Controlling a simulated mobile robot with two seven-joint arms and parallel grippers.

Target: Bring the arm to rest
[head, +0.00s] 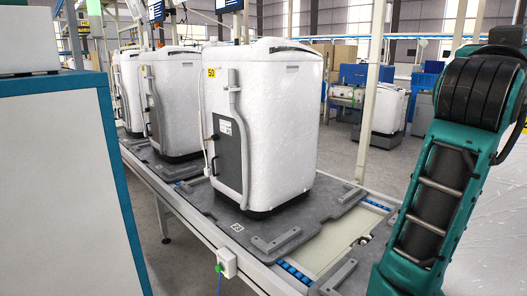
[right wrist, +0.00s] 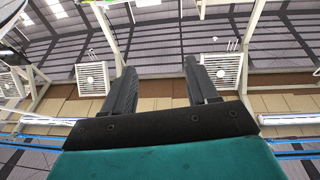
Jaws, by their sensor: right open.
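My right arm (head: 445,180), teal and black, is raised at the right side of the head view. Its gripper is outside that view. In the right wrist view my right gripper (right wrist: 163,85) has two dark fingers standing apart with nothing between them. It points up toward the ceiling and a high wall with square vents. My left gripper is not in view.
A white appliance body (head: 265,120) stands on a grey pallet (head: 245,236) on a conveyor (head: 190,215), with more behind it. A white and teal cabinet (head: 60,180) fills the left. Blue bins (head: 365,74) stand at the back. Some floor (head: 345,155) shows beyond the conveyor.

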